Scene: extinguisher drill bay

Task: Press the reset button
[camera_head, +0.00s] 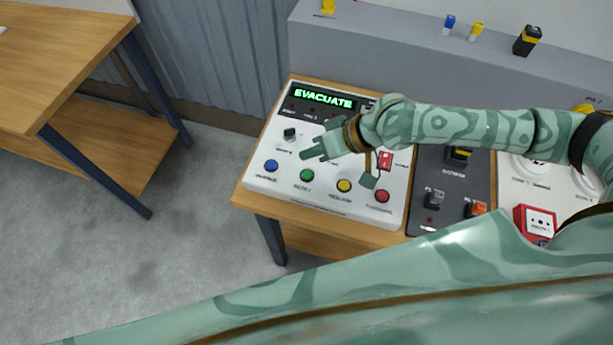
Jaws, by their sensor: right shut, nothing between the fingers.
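A white control panel (259,187) lies on a wooden table, with a lit green "EVACUATE" display (323,98) at its top. Along its front edge are a blue button (271,165), a green button (307,175), a yellow button (344,185) and a red button (382,196). Their labels are too small to read, so I cannot tell which is the reset button. My right gripper (313,151) reaches in from the right over the panel's middle. It is shut and empty, behind the green and yellow buttons, and hides part of the panel. My left gripper is out of view.
A black knob (290,133) and a red switch (385,160) flank my right gripper. A dark panel (425,165) with switches and a red call box (538,221) stand to the right. A grey ledge (370,60) runs behind. Another wooden table (60,60) stands left.

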